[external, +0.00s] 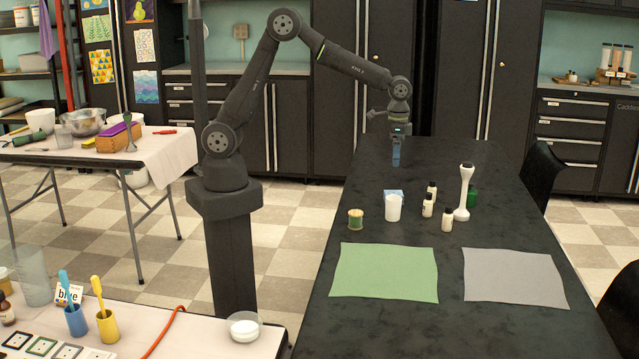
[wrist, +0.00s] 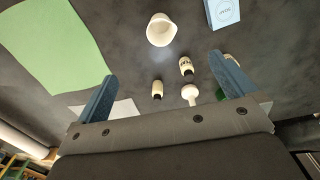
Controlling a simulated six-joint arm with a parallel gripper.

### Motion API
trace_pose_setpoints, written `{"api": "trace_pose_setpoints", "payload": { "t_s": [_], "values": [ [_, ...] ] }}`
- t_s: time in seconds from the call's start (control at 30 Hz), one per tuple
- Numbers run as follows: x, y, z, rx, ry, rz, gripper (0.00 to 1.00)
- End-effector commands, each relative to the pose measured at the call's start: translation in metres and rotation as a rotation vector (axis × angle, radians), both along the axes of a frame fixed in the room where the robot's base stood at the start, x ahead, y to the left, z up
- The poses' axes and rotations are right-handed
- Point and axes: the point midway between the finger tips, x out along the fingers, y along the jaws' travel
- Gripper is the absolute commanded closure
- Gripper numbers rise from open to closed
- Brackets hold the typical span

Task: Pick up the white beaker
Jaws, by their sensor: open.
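The white beaker (external: 393,209) stands upright on the dark table, beside several small bottles. In the wrist view the white beaker (wrist: 160,30) is at the top middle, beyond the fingertips, with its mouth facing the camera. My gripper (external: 396,158) is above the far part of the table, behind the beaker and apart from it. In the wrist view my gripper (wrist: 163,70) has its two blue fingers spread wide, with nothing held between them.
Small cream bottles (external: 428,207) and a white stick blender (external: 465,192) stand right of the beaker. A blue-and-white box (wrist: 224,12) is close to it. A green spool (external: 355,219) stands left. A green mat (external: 385,272) and a grey mat (external: 515,278) lie nearer the camera.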

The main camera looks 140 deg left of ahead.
Motion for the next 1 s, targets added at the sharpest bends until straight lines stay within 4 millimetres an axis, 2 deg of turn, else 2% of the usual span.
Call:
{"api": "trace_pose_setpoints", "payload": {
  "t_s": [0.37, 0.4, 0.5, 0.53, 0.83, 1.0],
  "values": [
    [-0.0001, -0.0001, -0.0004, 0.000, 0.000, 0.000, 0.00],
    [0.0000, 0.0000, -0.0004, 0.000, 0.000, 0.000, 0.02],
    [0.0000, 0.0000, -0.0004, 0.000, 0.000, 0.000, 0.22],
    [0.0000, 0.0000, -0.0004, 0.000, 0.000, 0.000, 0.24],
    [0.0001, -0.0001, -0.0007, 0.000, 0.000, 0.017, 0.24],
    [0.0010, -0.0007, -0.0030, 0.000, 0.000, 0.201, 0.24]
  ]
}}
